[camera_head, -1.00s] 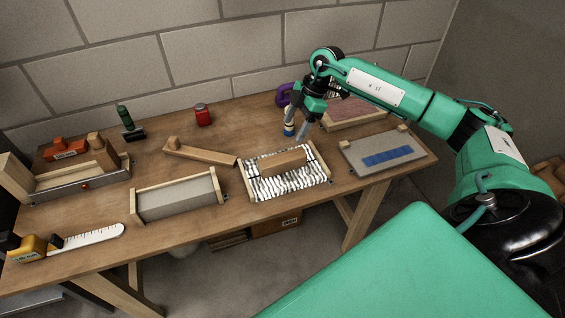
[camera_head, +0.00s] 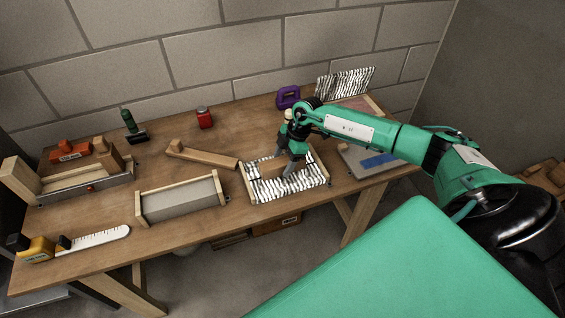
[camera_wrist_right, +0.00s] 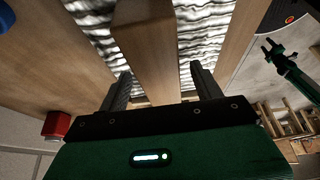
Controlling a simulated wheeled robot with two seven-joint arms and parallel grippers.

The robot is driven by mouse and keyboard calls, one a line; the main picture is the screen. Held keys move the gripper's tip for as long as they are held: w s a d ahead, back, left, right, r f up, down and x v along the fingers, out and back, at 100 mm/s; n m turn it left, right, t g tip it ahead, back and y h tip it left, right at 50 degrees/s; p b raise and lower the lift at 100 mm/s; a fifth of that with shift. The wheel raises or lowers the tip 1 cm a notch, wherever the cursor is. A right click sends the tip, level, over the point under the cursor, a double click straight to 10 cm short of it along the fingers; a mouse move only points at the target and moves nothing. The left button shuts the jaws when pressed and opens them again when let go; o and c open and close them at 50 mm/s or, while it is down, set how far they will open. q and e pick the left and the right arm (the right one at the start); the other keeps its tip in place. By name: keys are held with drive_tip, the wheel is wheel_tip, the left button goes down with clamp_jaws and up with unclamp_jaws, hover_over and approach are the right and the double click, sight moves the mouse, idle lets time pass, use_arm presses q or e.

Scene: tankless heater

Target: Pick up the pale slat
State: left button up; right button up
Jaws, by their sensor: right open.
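The pale slat (camera_wrist_right: 147,45) is a plain wooden bar lying across a black-and-white striped tray with wooden end rails (camera_head: 318,163). My right gripper (camera_head: 285,165) is over this tray in the head view and hides most of the slat. In the right wrist view my right gripper (camera_wrist_right: 160,72) is open, with one dark finger on each side of the slat. Gaps show between the fingers and the slat's sides, so it is not clamped.
A knobbed wooden bar (camera_head: 203,156) and a grey box with wooden ends (camera_head: 180,201) lie left of the tray. A grey board with a blue patch (camera_head: 352,160) is to its right. A purple object (camera_head: 288,97) and a striped panel (camera_head: 345,84) stand behind.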

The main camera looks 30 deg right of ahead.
drive_tip(key=shift+a+f, duration=0.15)
drive_tip(key=shift+f, duration=0.25)
drive_tip(key=shift+c, duration=0.5)
drive_tip(key=c, duration=1.1)
drive_tip(key=shift+c, duration=0.3)
drive_tip(key=shift+w+r, duration=0.1)
drive_tip(key=shift+r, duration=0.05)
